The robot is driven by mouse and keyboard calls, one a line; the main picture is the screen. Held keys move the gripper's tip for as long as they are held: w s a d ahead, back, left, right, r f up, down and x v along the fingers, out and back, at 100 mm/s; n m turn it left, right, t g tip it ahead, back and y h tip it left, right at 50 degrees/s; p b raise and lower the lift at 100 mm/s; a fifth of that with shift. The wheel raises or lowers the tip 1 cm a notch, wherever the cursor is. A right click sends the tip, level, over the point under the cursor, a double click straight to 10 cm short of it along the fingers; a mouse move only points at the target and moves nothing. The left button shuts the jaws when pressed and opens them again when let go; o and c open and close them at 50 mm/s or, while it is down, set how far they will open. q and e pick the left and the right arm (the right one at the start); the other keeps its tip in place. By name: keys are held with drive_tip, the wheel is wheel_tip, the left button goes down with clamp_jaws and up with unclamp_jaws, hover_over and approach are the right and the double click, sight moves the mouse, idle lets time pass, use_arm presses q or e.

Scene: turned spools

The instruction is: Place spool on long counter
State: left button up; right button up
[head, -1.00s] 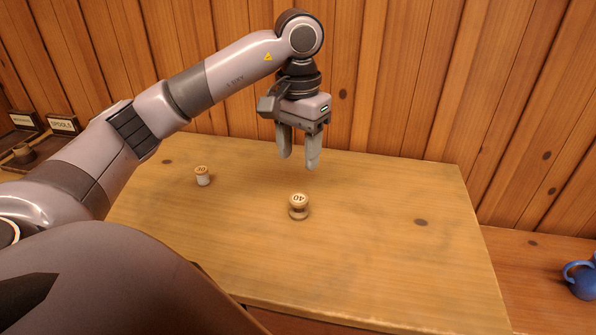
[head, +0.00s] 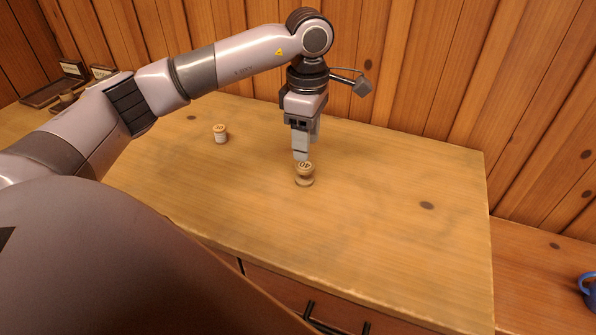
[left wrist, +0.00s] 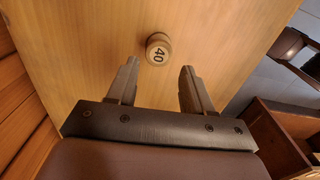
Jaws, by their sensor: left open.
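A turned wooden spool marked 40 (head: 305,175) stands upright on the wooden counter (head: 400,240). It also shows in the left wrist view (left wrist: 158,50), just beyond the fingertips and between their lines. My left gripper (head: 301,155) is open and empty, pointing down just behind and above this spool. In the left wrist view its two fingers (left wrist: 159,66) are spread apart with nothing between them. A second, smaller spool (head: 220,134), with a pale middle, stands upright farther left on the counter. My right gripper is not in view.
Small label signs and a dark tray (head: 55,92) are at the far left. A blue mug (head: 589,290) is on a lower surface at the right edge. A plank wall closes the back. The counter's right and front parts are clear.

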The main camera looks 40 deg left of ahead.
sight(306, 166)
use_arm(q)
drive_tip(key=shift+f+n, duration=0.25)
drive_tip(key=shift+n, duration=0.45)
wheel_tip(306, 166, down, 7)
drive_tip(key=shift+a+p, duration=0.1)
drive_tip(key=shift+p, duration=0.25)
drive_tip(key=shift+c, duration=0.3)
drive_tip(key=c, duration=0.7)
drive_tip(key=shift+c, duration=0.2)
